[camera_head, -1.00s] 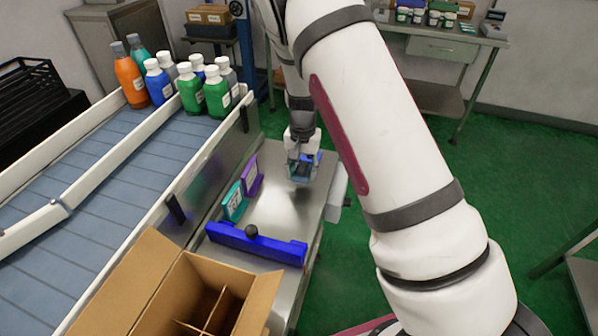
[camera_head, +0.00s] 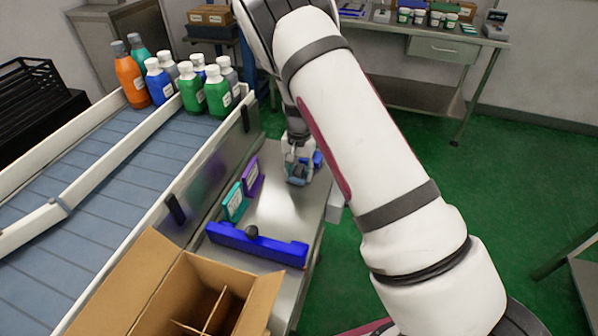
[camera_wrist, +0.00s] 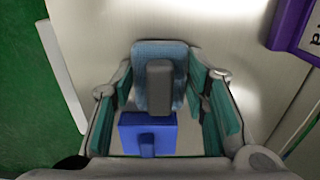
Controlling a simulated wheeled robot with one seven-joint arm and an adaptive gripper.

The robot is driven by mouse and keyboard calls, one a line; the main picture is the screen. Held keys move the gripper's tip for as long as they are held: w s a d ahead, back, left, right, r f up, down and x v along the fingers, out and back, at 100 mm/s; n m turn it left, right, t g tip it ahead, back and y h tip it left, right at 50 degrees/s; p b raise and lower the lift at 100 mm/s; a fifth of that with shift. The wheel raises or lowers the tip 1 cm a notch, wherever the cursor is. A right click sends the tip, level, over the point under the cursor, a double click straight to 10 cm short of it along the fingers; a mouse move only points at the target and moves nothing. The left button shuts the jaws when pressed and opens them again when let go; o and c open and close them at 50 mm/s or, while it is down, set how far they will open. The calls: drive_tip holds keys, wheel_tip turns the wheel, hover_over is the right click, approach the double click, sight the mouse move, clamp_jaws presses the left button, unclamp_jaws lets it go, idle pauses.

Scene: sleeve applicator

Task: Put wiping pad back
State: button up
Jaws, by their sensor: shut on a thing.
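The wiping pad is a light-blue block with a grey handle. In the wrist view the pad (camera_wrist: 174,58) lies between the fingers of my gripper (camera_wrist: 160,100), which is shut on it. In the head view my gripper (camera_head: 297,171) is over the far part of the steel table, with the pad partly hidden in it. A small dark-blue holder (camera_wrist: 147,137) shows just below the pad in the wrist view. In the head view this blue holder (camera_head: 318,159) is right beside the gripper. Whether the pad touches the table or holder cannot be told.
Teal (camera_head: 234,203) and purple (camera_head: 252,178) labelled pieces stand along the table's left side. A blue bar with a black knob (camera_head: 257,245) crosses its near end. An open carton (camera_head: 200,295) is nearer, and a conveyor (camera_head: 100,180) with bottles runs left. The table's middle is clear.

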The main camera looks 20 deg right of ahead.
sight(299, 170)
drive_tip(key=o, duration=1.1)
drive_tip(key=s+r+n+y+p, duration=0.1)
drive_tip(key=s+r, duration=0.3)
drive_tip(key=r, duration=0.8)
drive_tip(key=s+r, duration=0.3)
drive_tip(key=r, duration=0.8)
drive_tip(key=s+r+n, duration=0.1)
drive_tip(key=s+r, duration=0.3)
drive_tip(key=s, duration=0.3)
drive_tip(key=s+r+n+t, duration=0.15)
drive_tip(key=s+r, duration=0.25)
drive_tip(key=s, duration=0.4)
drive_tip(key=s+r+n, duration=0.1)
drive_tip(key=s+r, duration=0.3)
drive_tip(key=s, duration=0.3)
drive_tip(key=s+f+n+h, duration=0.1)
drive_tip(key=s+f+n, duration=0.1)
drive_tip(key=s, duration=0.9)
drive_tip(key=shift+s+d+t, duration=0.2)
drive_tip(key=shift+s+t, duration=0.1)
drive_tip(key=shift+t, duration=0.15)
drive_tip(key=shift+r, duration=0.1)
